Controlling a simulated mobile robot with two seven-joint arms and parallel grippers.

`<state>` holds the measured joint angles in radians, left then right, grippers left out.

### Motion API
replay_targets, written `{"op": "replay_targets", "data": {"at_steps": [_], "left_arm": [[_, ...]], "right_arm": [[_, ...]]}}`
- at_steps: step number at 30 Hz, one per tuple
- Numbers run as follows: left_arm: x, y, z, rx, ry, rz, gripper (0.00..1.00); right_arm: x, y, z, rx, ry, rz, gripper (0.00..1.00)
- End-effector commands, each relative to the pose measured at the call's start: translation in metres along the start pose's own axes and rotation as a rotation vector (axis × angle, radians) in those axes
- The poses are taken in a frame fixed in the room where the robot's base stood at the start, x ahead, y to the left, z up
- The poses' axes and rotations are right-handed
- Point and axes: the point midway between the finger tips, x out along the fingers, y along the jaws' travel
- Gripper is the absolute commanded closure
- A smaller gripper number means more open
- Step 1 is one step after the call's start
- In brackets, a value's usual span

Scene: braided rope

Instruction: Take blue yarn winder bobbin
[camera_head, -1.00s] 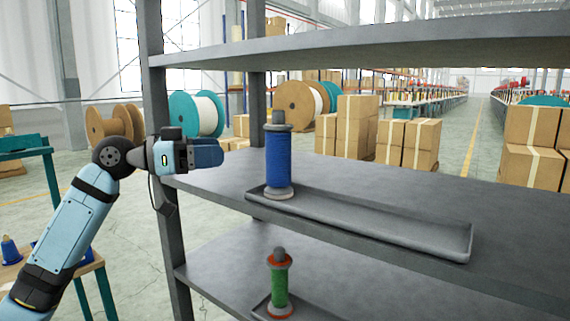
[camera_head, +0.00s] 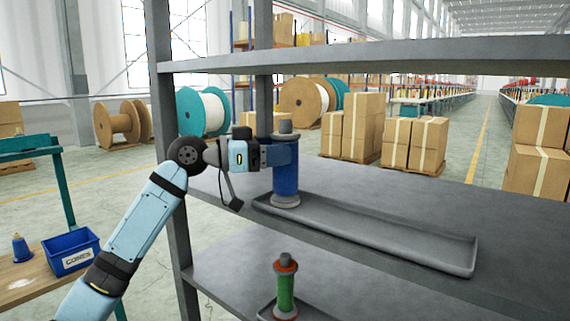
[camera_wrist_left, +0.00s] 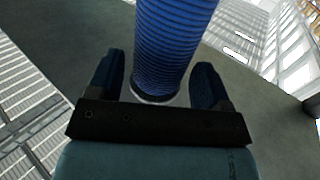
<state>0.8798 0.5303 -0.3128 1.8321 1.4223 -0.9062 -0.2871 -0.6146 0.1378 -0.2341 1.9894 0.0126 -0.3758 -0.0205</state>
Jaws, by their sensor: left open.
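The blue yarn bobbin (camera_head: 285,181) stands upright at the left end of a long grey tray (camera_head: 400,240) on the middle shelf. Its grey core top shows above the gripper. My left gripper (camera_head: 283,153) is at the bobbin's upper part, reaching in from the left. In the left wrist view the blue bobbin (camera_wrist_left: 170,45) rises between the two open fingers of the left gripper (camera_wrist_left: 160,85), with gaps visible beside it. My right gripper is not in view.
A green bobbin (camera_head: 285,290) stands on the lower shelf (camera_head: 235,270). The upper shelf (camera_head: 400,55) hangs above, and a shelf post (camera_head: 168,120) is close to my left arm. A blue bin (camera_head: 70,252) sits on a table at left.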

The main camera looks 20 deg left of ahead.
Motion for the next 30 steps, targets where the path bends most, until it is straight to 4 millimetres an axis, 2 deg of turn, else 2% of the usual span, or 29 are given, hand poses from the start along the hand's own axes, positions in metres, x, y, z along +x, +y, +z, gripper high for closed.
{"op": "replay_targets", "data": {"at_steps": [1, 4, 11, 18, 19, 30], "left_arm": [[0.009, 0.000, -0.003, -0.002, 0.002, 0.001, 0.28], [0.020, 0.000, -0.002, -0.002, 0.001, 0.001, 0.28], [0.021, 0.000, 0.000, -0.001, 0.001, -0.001, 0.30], [0.021, 0.000, 0.000, -0.001, 0.001, -0.001, 0.85], [0.021, 0.000, 0.000, -0.001, 0.000, -0.001, 0.87], [0.021, 0.000, -0.006, 0.000, 0.002, -0.001, 0.87]], "right_arm": [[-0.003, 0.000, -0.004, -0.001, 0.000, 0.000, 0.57], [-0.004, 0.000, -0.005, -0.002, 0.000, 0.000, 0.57], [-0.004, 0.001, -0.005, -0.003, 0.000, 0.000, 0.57], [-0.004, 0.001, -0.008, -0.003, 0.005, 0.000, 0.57], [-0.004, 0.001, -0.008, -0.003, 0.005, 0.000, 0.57], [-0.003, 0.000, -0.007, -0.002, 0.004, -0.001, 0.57]]}}
